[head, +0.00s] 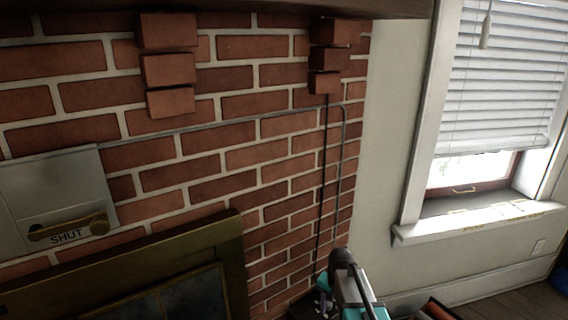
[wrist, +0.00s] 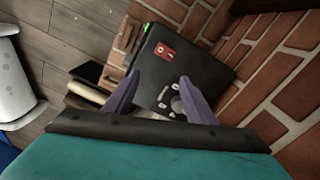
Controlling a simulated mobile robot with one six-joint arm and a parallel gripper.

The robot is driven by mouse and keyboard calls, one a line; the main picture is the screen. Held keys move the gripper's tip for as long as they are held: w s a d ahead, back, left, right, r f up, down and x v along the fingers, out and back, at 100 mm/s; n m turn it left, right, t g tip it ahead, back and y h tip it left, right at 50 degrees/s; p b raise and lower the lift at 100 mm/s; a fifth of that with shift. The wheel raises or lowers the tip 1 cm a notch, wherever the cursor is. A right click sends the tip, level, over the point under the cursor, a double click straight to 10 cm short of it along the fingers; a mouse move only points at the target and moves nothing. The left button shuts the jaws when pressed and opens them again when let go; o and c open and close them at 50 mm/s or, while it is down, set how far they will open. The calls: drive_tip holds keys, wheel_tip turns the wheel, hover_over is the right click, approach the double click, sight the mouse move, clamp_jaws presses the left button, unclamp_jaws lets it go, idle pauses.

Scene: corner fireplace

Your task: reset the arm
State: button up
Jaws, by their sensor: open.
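My gripper (wrist: 158,80) shows in the wrist view with its two purple fingers spread apart and nothing between them. Beyond the fingertips is a black box (wrist: 205,62) with a red switch plate (wrist: 166,52), a round grey control and a small green light. I cannot tell how far the fingers are from the box. In the head view, part of my arm shows at the bottom, right of centre, near the foot of the brick wall; the fingers are not clear there.
A brick fireplace wall (head: 222,159) fills the left of the head view, with a metal plate (head: 60,190) bearing a brass handle (head: 68,228) and the word SHUT. The brass-framed firebox (head: 230,262) is below. A window (head: 505,80) with blinds is right. Wooden floor (wrist: 45,55) lies left in the wrist view.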

drive_tip(key=s+f+n+g, duration=0.1)
drive_tip(key=s+f+n, duration=0.1)
drive_tip(key=s+f, duration=0.5)
drive_tip(key=s+f+n+g+p, duration=0.1)
drive_tip(key=s+f, duration=0.6)
drive_tip(key=s, duration=1.1)
drive_tip(key=s+f+n+g, duration=0.3)
drive_tip(key=s+f, duration=0.4)
drive_tip(key=s, duration=0.5)
drive_tip(key=shift+s+f+n+p, duration=0.2)
drive_tip(key=shift+n+p, duration=0.15)
drive_tip(key=shift+n, duration=0.15)
